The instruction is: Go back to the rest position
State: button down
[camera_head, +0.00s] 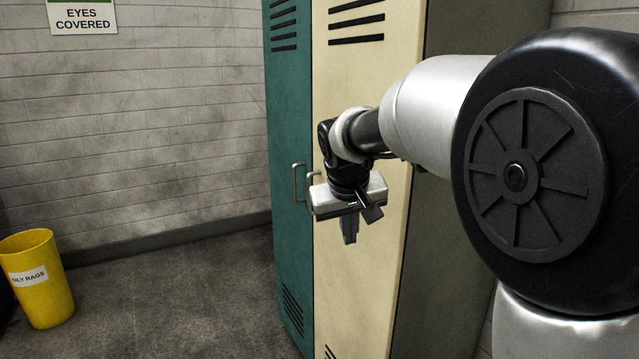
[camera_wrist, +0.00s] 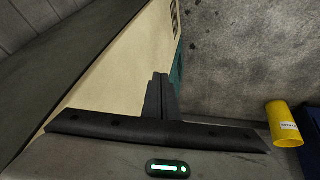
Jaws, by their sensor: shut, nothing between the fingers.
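My gripper (camera_head: 349,236) hangs pointing down in front of the cream locker door (camera_head: 365,90) in the head view. In the wrist view its two dark fingers (camera_wrist: 161,90) are together with nothing between them. My arm reaches in from the right of the head view and bends down at the wrist. Whether the gripper touches the locker cannot be told, but its body overlaps the door near the handles in the picture.
A teal locker door (camera_head: 290,110) stands left of the cream one, both closed, with metal handles (camera_head: 299,183) between them. A yellow bin (camera_head: 45,285) labelled oily rags stands on the floor at far left. The grey floor (camera_head: 180,300) between bin and lockers is clear.

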jog(key=s+d+r+m, duration=0.1)
jog(key=s+d, duration=0.2)
jog(key=s, duration=0.5)
jog(key=s+d+r, duration=0.2)
jog(key=s+d, duration=0.1)
jog(key=s, duration=0.4)
jog(key=s+d+f+m+y, duration=0.1)
jog(key=s+f, duration=0.2)
jog(key=s, duration=0.5)
jog(key=s+d+f, duration=0.1)
jog(key=s+f, duration=0.1)
jog(key=s, duration=0.5)
notch_tip(320, 180, up, 15)
jog(key=p, duration=1.5)
jog(key=shift+w, duration=0.2)
jog(key=shift+s, duration=0.15)
